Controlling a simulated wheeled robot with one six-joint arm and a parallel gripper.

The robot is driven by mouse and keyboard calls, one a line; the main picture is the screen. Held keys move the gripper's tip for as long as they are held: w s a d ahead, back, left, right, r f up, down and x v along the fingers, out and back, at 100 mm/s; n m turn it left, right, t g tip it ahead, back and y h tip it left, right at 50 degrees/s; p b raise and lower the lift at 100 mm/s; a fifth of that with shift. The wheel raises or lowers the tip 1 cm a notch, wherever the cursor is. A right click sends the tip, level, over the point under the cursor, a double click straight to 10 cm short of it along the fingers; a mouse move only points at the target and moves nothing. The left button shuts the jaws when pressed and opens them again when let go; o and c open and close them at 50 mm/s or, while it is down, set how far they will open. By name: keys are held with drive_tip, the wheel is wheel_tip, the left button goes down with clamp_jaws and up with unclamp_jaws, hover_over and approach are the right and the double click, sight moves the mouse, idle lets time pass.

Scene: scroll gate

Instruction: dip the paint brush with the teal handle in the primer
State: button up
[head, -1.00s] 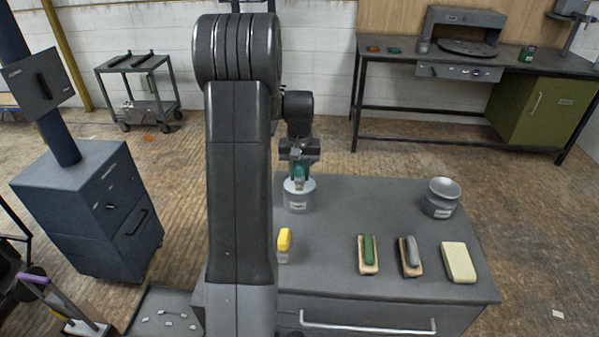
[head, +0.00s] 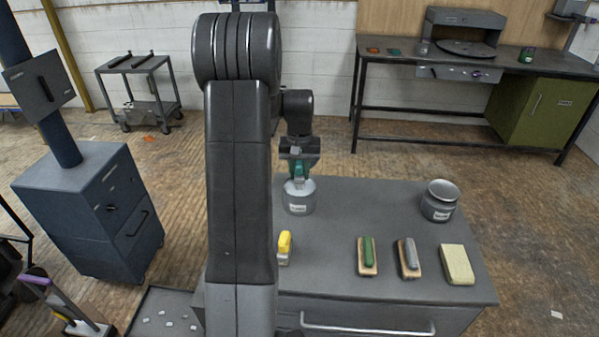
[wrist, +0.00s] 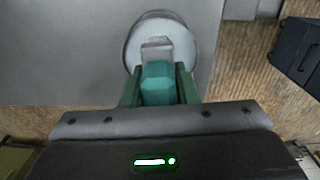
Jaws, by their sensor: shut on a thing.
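The paint brush with the teal handle (head: 300,169) is held upright, bristles down, in my gripper (head: 299,163). In the wrist view its teal handle (wrist: 158,84) sits between the two fingers, with the grey ferrule (wrist: 157,48) beyond. Below it stands a grey round pot (head: 300,201) with a white label too small to read surely. The pot's round top (wrist: 160,28) lies behind the brush tip in the wrist view. The brush's lower end is at the pot's mouth; I cannot tell how deep it reaches. A second grey pot (head: 440,201) stands at the right, its label also unclear.
On the grey bench top (head: 340,215) are a yellow-handled item (head: 284,243), a green-topped brush (head: 368,254), a grey-topped brush (head: 409,257) and a cream block (head: 457,264). The middle of the bench is clear between the pots.

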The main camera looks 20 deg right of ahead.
drive_tip(key=shift+r+p, duration=1.7)
drive_tip(key=shift+r, duration=1.1)
drive_tip(key=shift+f, duration=0.1)
